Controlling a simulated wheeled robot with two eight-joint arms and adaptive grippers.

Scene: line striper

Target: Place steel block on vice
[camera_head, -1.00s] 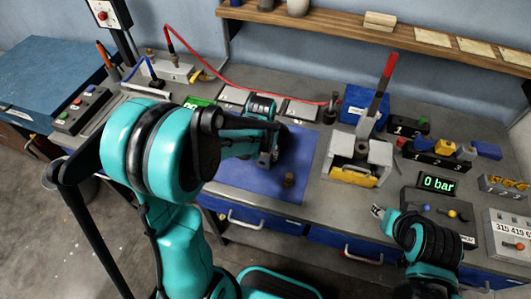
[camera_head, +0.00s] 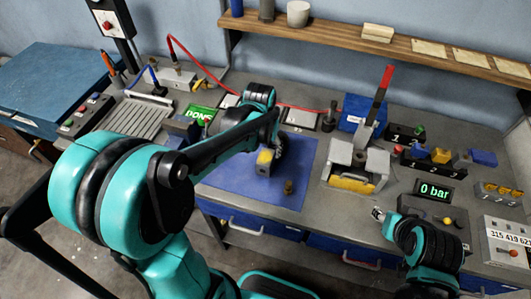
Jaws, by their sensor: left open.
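A small grey block with a yellow top (camera_head: 264,161), possibly the steel block, sits on the blue mat (camera_head: 235,182). My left gripper (camera_head: 279,149) is open just beside and above it; the dark fingers partly blend together, and I cannot tell whether they touch it. A grey fixture with a yellow front and a red-handled lever (camera_head: 357,166) stands right of the mat. A dark-blue clamp-like device (camera_head: 181,130) is partly hidden behind my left arm; I cannot tell which one is the vice. My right gripper (camera_head: 377,214) is at the bench's front right, its jaws unclear.
A green display (camera_head: 200,114) and a ribbed tray (camera_head: 138,117) are at the left. A pressure display (camera_head: 434,191) and coloured blocks (camera_head: 441,155) are at the right. The mat's front right is mostly clear.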

